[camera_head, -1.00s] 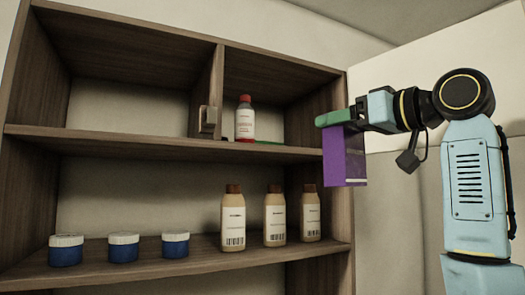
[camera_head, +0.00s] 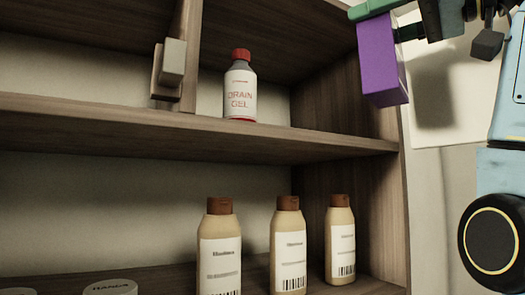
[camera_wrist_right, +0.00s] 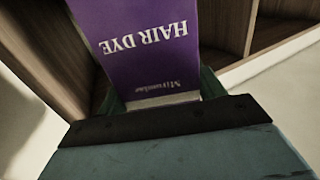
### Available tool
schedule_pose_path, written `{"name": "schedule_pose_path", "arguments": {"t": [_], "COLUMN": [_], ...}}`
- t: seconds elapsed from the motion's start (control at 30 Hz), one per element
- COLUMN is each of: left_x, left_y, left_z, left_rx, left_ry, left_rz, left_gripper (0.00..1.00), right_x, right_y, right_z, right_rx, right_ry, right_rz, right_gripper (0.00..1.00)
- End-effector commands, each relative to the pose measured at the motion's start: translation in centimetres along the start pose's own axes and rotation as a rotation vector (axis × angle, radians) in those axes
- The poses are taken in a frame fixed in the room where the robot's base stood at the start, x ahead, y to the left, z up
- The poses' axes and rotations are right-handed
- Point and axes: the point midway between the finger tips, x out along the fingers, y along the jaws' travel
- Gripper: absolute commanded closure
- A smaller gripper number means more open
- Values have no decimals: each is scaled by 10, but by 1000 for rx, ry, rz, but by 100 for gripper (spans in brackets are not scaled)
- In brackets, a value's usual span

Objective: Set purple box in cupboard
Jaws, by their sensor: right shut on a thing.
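The purple box (camera_head: 379,62) hangs upright from my right gripper (camera_head: 368,10) at the upper right of the head view, in front of the cupboard's right side. In the right wrist view the box (camera_wrist_right: 140,45) reads "HAIR DYE", and the green fingers are shut on its near end. The wooden cupboard (camera_head: 200,128) is open at the front, with an upper and a lower shelf. A white drain gel bottle with a red cap (camera_head: 240,88) stands in the upper right compartment. My left gripper is not in view.
Several tan bottles with brown caps, one in front (camera_head: 220,248), stand on the lower shelf. White lids (camera_head: 110,287) show at the lower left. A small block (camera_head: 170,66) is on the upper divider's edge. The upper shelf has bare room right of the drain gel bottle.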

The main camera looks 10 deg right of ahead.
Motion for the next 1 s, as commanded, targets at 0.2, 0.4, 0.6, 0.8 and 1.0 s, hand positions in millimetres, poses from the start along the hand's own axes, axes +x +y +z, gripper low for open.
{"name": "schedule_pose_path", "arguments": {"t": [0.2, 0.4, 0.6, 0.8, 1.0], "left_x": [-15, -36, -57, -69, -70], "left_y": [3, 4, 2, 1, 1], "left_z": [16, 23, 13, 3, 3], "left_rx": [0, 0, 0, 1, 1], "left_ry": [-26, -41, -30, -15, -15], "left_rz": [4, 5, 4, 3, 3], "left_gripper": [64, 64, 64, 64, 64], "right_x": [30, 81, 129, 159, 166], "right_y": [12, 32, 52, 65, 68], "right_z": [-4, -5, -6, -4, 7], "right_rx": [4, 4, 4, 1, -1], "right_ry": [-3, -3, -2, 2, 2], "right_rz": [-4, -4, -4, -2, -2], "right_gripper": [59, 59, 59, 59, 59]}}
